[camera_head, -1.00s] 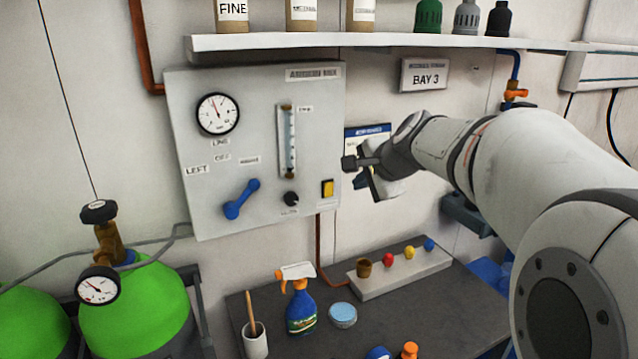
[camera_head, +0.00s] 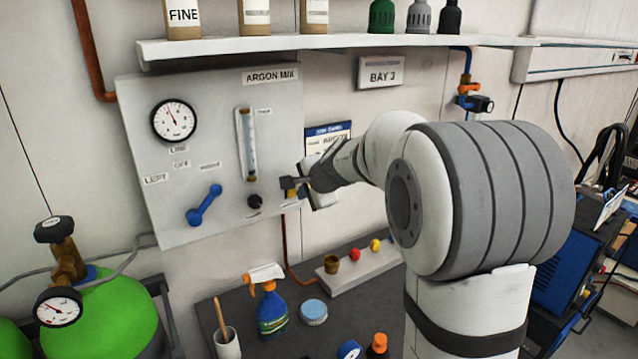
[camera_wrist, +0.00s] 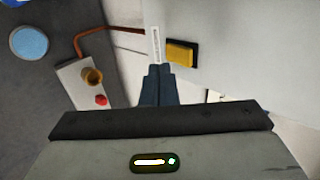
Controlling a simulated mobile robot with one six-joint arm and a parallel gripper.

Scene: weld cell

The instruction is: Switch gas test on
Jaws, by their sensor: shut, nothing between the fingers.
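A yellow rocker switch in a dark frame (camera_wrist: 182,53) sits on the grey gas panel (camera_head: 222,98), near its lower right edge. In the head view my gripper mostly covers this switch. A narrow white label (camera_wrist: 155,46) with text too small to read is beside it in the wrist view. My gripper (camera_wrist: 158,70) is shut and empty; it also shows in the head view (camera_head: 287,186), in front of the panel's lower right edge. In the wrist view the fingertips are just below and left of the switch. I cannot tell whether they touch the panel.
The panel also has a blue lever (camera_head: 204,205), a black knob (camera_head: 255,201), a flow tube (camera_head: 247,145) and a gauge (camera_head: 174,121). A shelf (camera_head: 330,47) with bottles hangs above. A spray bottle (camera_head: 271,308) and a block with coloured knobs (camera_head: 345,268) are on the bench below.

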